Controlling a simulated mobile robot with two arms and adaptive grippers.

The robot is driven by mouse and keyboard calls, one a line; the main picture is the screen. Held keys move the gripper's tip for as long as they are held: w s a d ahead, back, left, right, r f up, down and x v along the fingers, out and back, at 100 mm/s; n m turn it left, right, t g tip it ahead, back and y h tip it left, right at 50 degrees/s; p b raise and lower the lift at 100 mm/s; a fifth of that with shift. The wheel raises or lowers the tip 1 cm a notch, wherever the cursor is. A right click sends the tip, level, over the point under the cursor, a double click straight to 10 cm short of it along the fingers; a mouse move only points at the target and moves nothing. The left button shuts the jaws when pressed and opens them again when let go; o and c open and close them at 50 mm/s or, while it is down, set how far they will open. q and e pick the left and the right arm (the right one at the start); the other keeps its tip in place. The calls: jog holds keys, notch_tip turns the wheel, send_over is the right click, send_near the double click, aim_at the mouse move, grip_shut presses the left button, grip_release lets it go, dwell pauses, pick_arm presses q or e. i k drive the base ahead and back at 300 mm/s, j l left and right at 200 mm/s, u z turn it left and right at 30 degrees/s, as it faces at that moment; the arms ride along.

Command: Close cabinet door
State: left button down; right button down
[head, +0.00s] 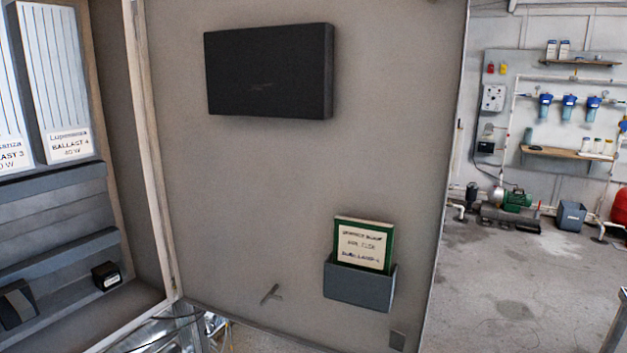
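The cabinet door (240,190) stands wide open and fills the middle of the head view, its inner face towards me. A black box (270,70) is fixed to its upper part. A grey holder (358,284) with a green-edged labelled booklet (362,245) is fixed lower right. The open cabinet (160,150) is at the left, with labelled ballast units (55,80) inside. Neither of my grippers is in view.
Inside the cabinet are a grey shelf (60,245) and a small labelled black block (106,275). Right of the door is open concrete floor (500,295). Blue filters (568,106), a green pump (517,200) and a grey bin (571,215) stand at the far wall.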

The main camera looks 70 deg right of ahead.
aim_at(270, 120)
jog(key=k+l, duration=0.1)
jog(key=l, duration=0.35)
jog(key=k+l, duration=0.1)
jog(key=l, duration=0.3)
jog(key=k+l, duration=0.1)
jog(key=l, duration=0.35)
jog(key=k+l, duration=0.1)
jog(key=l, duration=0.3)
jog(key=k+l, duration=0.1)
jog(key=l, duration=0.35)
jog(key=k+l, duration=0.1)
jog(key=l, duration=0.35)
jog(key=k+l, duration=0.1)
jog(key=l, duration=0.3)
